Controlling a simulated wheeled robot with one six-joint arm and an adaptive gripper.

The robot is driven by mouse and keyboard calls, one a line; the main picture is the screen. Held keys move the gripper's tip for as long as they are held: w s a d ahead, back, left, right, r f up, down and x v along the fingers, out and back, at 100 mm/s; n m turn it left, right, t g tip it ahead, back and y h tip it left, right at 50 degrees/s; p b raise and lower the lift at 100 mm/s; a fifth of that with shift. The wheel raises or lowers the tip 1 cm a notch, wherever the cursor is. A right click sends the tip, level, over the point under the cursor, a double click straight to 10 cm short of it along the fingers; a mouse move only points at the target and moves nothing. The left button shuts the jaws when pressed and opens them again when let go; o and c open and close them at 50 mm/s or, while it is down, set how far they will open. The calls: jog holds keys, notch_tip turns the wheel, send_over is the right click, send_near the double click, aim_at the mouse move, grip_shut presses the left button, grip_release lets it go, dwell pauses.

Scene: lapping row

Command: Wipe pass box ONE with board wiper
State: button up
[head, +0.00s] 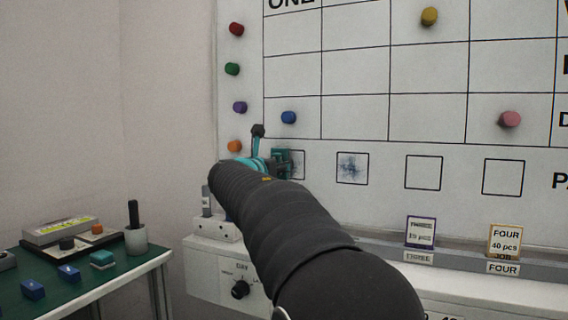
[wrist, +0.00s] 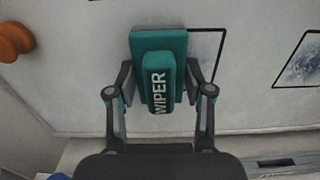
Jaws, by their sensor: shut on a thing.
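My gripper (wrist: 160,88) is shut on the board wiper (wrist: 159,42), a teal block marked WIPER with a raised grip. The wiper's flat pad faces the white board and lies over the left part of pass box ONE (wrist: 223,48). Whether the pad touches the board I cannot tell. In the head view the wiper (head: 282,163) is at the leftmost box of the bottom row, and my arm hides part of that area.
The second pass box (head: 353,168) has a blue smudge; the two boxes right of it look clean. Coloured magnets sit on the board, with an orange one (head: 235,146) left of the wiper. A ledge with cards (head: 420,232) runs below. A green-topped table (head: 95,285) stands at left.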

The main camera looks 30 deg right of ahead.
jog(key=shift+w+a, duration=0.35)
jog(key=shift+w, duration=0.2)
jog(key=shift+a, duration=0.1)
jog(key=shift+v, duration=2.9)
jog(key=v, duration=0.3)
jog(key=shift+b, duration=0.4)
jog(key=p+x, duration=0.1)
jog(key=x, duration=0.6)
jog(key=shift+f+p, duration=0.25)
jog(key=shift+p, duration=0.15)
